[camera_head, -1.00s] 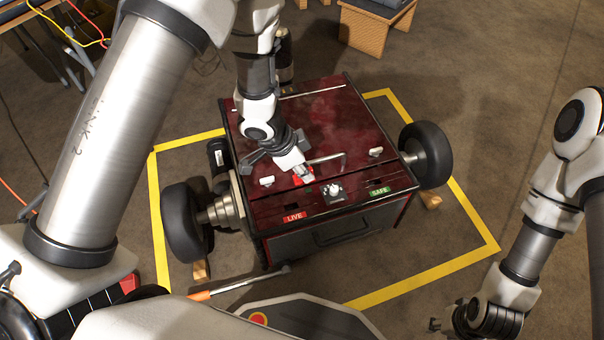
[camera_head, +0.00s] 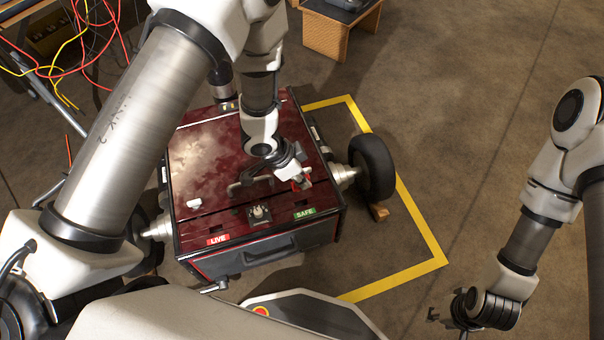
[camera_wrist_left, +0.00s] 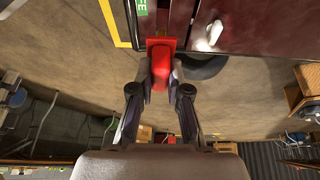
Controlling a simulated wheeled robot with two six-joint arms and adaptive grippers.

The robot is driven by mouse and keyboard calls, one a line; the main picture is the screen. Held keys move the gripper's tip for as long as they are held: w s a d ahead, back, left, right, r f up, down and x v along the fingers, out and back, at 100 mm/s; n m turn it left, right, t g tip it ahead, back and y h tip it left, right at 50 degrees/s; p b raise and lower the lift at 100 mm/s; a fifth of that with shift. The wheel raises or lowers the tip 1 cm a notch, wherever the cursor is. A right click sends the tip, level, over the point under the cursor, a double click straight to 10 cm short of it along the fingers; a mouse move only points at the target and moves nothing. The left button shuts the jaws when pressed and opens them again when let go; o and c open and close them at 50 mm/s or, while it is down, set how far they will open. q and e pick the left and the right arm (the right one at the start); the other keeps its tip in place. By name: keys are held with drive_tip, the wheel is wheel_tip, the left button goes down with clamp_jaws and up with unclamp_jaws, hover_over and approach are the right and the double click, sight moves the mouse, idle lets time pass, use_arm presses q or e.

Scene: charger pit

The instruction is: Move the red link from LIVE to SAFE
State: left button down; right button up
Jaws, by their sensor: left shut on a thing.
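My left gripper (camera_head: 304,184) is shut on the red link (camera_wrist_left: 160,65), which fills the space between its fingers in the left wrist view. In the head view only a small red part of the link (camera_head: 297,186) shows at the fingertips, over the right side of the dark red box (camera_head: 205,150). The green SAFE label (camera_head: 304,213) is just below the gripper in the picture. The red LIVE label (camera_head: 217,239) is further left on the same front strip. I cannot tell whether the link touches the panel. My right gripper (camera_head: 450,310) hangs away at the right, its jaws unclear.
A knob (camera_head: 259,213) stands between the labels, and a white latch (camera_head: 193,203) sits to the left. A wheel (camera_head: 372,168) flanks the box inside yellow floor tape (camera_head: 412,214). A wooden crate (camera_head: 330,32) stands behind.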

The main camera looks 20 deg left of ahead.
use_arm(q)
wheel_tip(320, 180, down, 5)
drive_tip(key=b, duration=0.4)
drive_tip(key=shift+b, duration=0.4)
drive_tip(key=shift+f+b, duration=0.6)
drive_tip(key=shift+f, duration=0.5)
drive_tip(key=shift+f+b, duration=0.6)
drive_tip(key=shift+f, duration=0.8)
drive_tip(key=c, duration=1.1)
unclamp_jaws()
drive_tip(key=shift+o, duration=0.2)
drive_tip(key=shift+a, duration=0.1)
drive_tip(key=v, duration=1.2)
